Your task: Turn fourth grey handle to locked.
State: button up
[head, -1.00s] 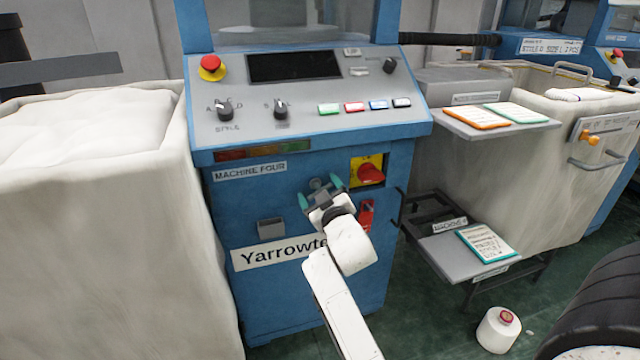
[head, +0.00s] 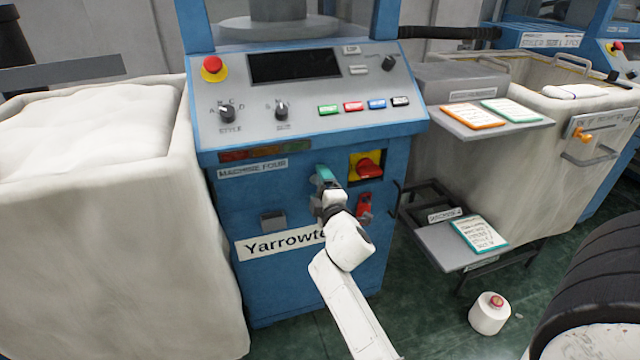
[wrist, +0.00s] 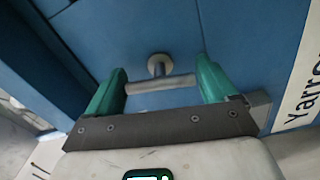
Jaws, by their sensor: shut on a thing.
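The grey handle (wrist: 160,84) is a short T-shaped bar on a round stem, mounted on the blue front panel of machine four. In the wrist view its bar lies across between the two green fingertips of my gripper (wrist: 155,88), one at each end. My gripper is shut on it. In the head view my gripper (head: 326,180) is against the panel, right of the "MACHINE FOUR" label (head: 252,169), and hides the handle. No locked marking is readable in these views.
A red rotary switch on a yellow plate (head: 356,176) is close to the right of my gripper, with a red lever (head: 364,206) below it. A grey box (head: 272,220) sits lower left. A white fabric bin (head: 110,240) stands left; a low shelf (head: 440,248) stands right.

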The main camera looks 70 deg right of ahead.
jog(key=shift+n, duration=1.2)
jog(key=o, duration=0.8)
jog(key=shift+o, duration=0.2)
jog(key=b+v, duration=0.1)
jog(key=v, duration=1)
jog(key=shift+b, duration=0.3)
jog(key=shift+w, duration=0.1)
